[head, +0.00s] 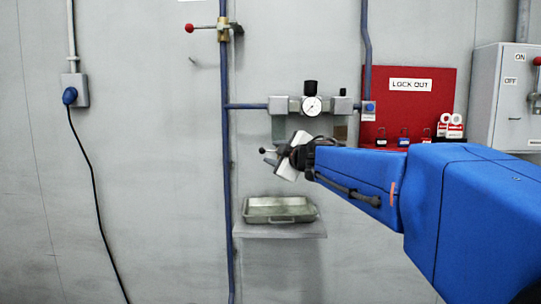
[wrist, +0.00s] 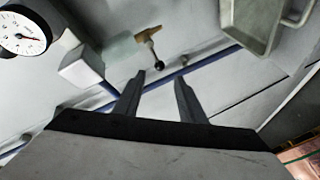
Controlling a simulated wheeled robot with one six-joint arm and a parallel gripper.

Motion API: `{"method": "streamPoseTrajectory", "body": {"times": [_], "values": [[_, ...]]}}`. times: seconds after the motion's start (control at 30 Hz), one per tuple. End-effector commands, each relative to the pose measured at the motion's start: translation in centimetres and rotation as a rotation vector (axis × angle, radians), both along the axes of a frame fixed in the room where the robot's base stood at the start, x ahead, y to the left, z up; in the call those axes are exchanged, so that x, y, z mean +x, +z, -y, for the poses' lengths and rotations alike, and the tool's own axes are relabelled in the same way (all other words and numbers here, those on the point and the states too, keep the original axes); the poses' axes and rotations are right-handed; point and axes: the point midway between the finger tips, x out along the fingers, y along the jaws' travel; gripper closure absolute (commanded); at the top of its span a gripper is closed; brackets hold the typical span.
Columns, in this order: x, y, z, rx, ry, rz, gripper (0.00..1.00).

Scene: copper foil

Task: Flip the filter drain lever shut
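The filter drain lever shows in the wrist view as a thin stem with a dark ball knob (wrist: 158,64) on a brass fitting (wrist: 149,33). In the head view a small dark knob (head: 262,151) shows just left of my gripper (head: 269,156), below the filter unit (head: 283,104); the brass fitting is hidden there. My gripper is open and empty in the wrist view (wrist: 158,82). Its two fingers are spread apart, with the knob ahead of the gap between the tips. I see no contact with the knob. The filter bowls are partly hidden behind my arm.
A metal tray (head: 247,213) sits on a shelf (head: 303,231) below. A blue pipe (head: 227,170) runs down the wall at left, with a red-knobbed valve (head: 190,28) above. A red lockout board (head: 430,112) and grey switch box (head: 490,95) are at right.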

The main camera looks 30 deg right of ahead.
Motion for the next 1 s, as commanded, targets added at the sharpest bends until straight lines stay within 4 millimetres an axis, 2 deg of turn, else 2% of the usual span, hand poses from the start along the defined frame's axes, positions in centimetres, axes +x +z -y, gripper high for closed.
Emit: {"method": "streamPoseTrajectory", "body": {"times": [0.1,0.3,1.0], "values": [[-1.5,0.2,-0.2,-0.001,0.000,0.001,0.63],[-2.8,0.3,-0.4,0.000,0.000,0.000,0.63],[-3.5,0.2,-0.6,0.036,-0.038,0.022,0.63]]}}
